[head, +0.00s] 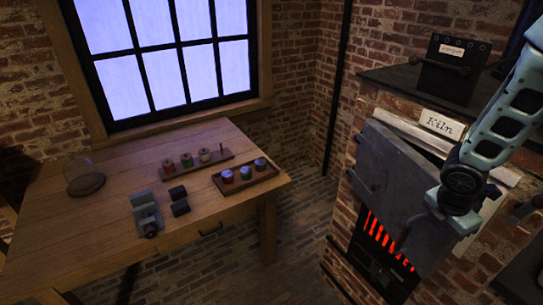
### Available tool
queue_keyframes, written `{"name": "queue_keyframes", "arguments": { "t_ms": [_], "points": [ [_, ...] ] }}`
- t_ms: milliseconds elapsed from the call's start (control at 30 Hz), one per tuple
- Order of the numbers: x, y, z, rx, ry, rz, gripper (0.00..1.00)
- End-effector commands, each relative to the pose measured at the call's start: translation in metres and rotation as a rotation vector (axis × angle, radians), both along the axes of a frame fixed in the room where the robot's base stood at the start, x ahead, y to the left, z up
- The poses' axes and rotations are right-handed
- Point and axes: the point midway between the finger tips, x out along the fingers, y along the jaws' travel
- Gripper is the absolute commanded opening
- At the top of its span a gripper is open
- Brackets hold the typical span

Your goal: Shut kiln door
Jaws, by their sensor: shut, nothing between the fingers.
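The kiln (345,242) is a brick block at the right, with a paper label reading "Kiln" (442,124) on its top edge. Its dark grey door (395,168) is a flat slab standing ajar, with a gap along its top between it and the pale kiln rim. My teal arm comes in from the upper right and bends down in front of the door's right part. My gripper (406,238) seems to be the dark end low against the door's face; it is shut and empty. Whether it touches the door I cannot tell.
Red glowing bars (385,238) show below the door. A black box with a lever (451,68) stands on the kiln's shelf. A wooden table (105,245) at left bears a glass dome (85,176), a small vise (147,214) and a tray of jars (246,178). Brick floor lies between.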

Motion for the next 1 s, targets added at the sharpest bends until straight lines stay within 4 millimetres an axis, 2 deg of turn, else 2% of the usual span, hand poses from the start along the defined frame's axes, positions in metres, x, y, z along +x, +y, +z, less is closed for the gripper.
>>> {"name": "queue_keyframes", "arguments": {
  "t_ms": [33, 100, 333, 533, 1000],
  "points": [
    [0.003, -0.014, 0.003, 0.0, 0.001, 0.02, 0.0],
    [0.007, -0.029, 0.003, 0.0, 0.001, 0.058, 0.0],
    [0.02, -0.06, 0.001, 0.0, 0.0, 0.142, 0.0],
    [0.025, -0.07, 0.0, 0.0, -0.001, 0.173, 0.0],
    [0.026, -0.07, 0.0, 0.001, -0.001, 0.177, 0.0]
  ]
}}
